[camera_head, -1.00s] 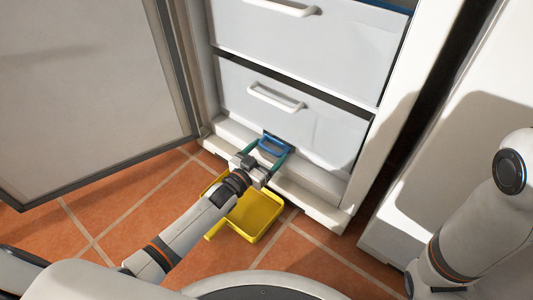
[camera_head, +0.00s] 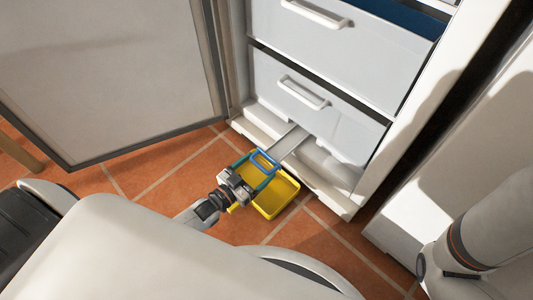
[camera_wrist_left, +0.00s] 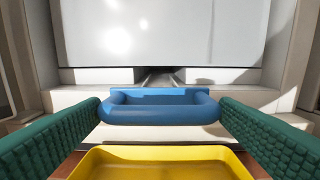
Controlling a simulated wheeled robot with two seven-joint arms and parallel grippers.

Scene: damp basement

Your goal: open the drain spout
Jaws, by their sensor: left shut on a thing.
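The drain spout (camera_head: 287,143) is a grey channel sticking out of the base of the white fridge-freezer, with a blue loop handle (camera_head: 266,154) at its outer end. My left gripper (camera_head: 262,166) is shut on this handle. In the left wrist view, the green fingers press on both ends of the blue handle (camera_wrist_left: 160,113), and the channel runs back behind it into the base. A yellow tray (camera_head: 275,203) lies on the floor below the handle. My right gripper is out of view; only part of my right arm shows.
The open freezer door (camera_head: 110,80) stands on the left. White drawers (camera_head: 315,105) with handles are above the spout. A white appliance side (camera_head: 425,180) stands on the right. Orange floor tiles (camera_head: 165,180) are clear around the tray.

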